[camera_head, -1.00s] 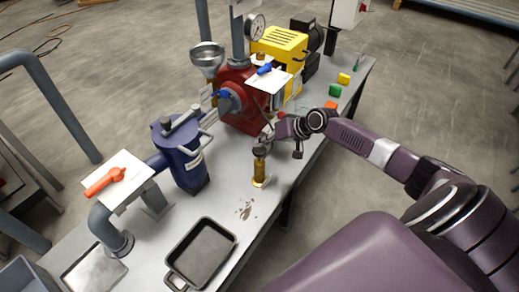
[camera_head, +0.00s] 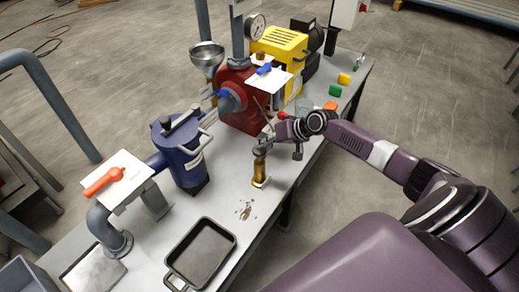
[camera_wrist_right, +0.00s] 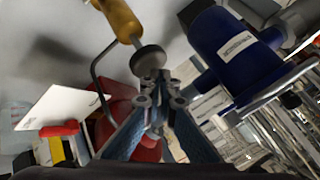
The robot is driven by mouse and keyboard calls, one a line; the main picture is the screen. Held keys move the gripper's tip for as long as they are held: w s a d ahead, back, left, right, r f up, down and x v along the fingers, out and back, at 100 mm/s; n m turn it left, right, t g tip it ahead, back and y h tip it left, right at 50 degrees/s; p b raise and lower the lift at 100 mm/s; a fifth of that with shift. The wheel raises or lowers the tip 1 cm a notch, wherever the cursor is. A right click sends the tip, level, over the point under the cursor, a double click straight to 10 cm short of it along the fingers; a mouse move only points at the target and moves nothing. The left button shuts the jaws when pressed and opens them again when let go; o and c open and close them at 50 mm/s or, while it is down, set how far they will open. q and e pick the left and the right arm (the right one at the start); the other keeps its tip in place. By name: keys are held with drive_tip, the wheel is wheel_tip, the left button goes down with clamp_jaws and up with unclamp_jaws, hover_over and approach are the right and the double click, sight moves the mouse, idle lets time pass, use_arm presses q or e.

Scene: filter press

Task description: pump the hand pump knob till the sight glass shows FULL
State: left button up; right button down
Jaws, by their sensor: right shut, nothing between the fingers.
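The hand pump is a brass cylinder (camera_head: 259,172) standing upright near the table's front edge. It also shows in the right wrist view (camera_wrist_right: 118,20), with a thin rod leading to a round black knob (camera_wrist_right: 149,60). My right gripper (camera_head: 264,143) is shut and empty, with its fingertips right at the knob. In the right wrist view the fingertips (camera_wrist_right: 155,88) overlap the knob; I cannot tell whether they touch it. The gripper partly hides the knob in the head view. I cannot make out a sight glass reading. My left gripper is not in view.
A blue vessel (camera_head: 182,158) stands left of the pump, and a red housing (camera_head: 238,112) behind it. A black pan (camera_head: 201,251) lies in front, near brown spots. Coloured blocks (camera_head: 335,90) lie at the far right.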

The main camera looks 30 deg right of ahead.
sight(264, 151)
drive_tip(key=shift+s+f+b, duration=0.15)
drive_tip(key=shift+f+b, duration=1.35)
drive_tip(key=shift+f, duration=0.6)
idle(1.1)
drive_tip(key=shift+r, duration=0.15)
drive_tip(key=shift+r+p, duration=2.2)
drive_tip(key=shift+r, duration=0.15)
drive_tip(key=shift+r, duration=0.25)
wheel_tip(264, 151, up, 5)
drive_tip(key=p, duration=0.4)
drive_tip(key=shift+f+p, duration=0.15)
drive_tip(key=shift+p, duration=0.15)
idle(0.9)
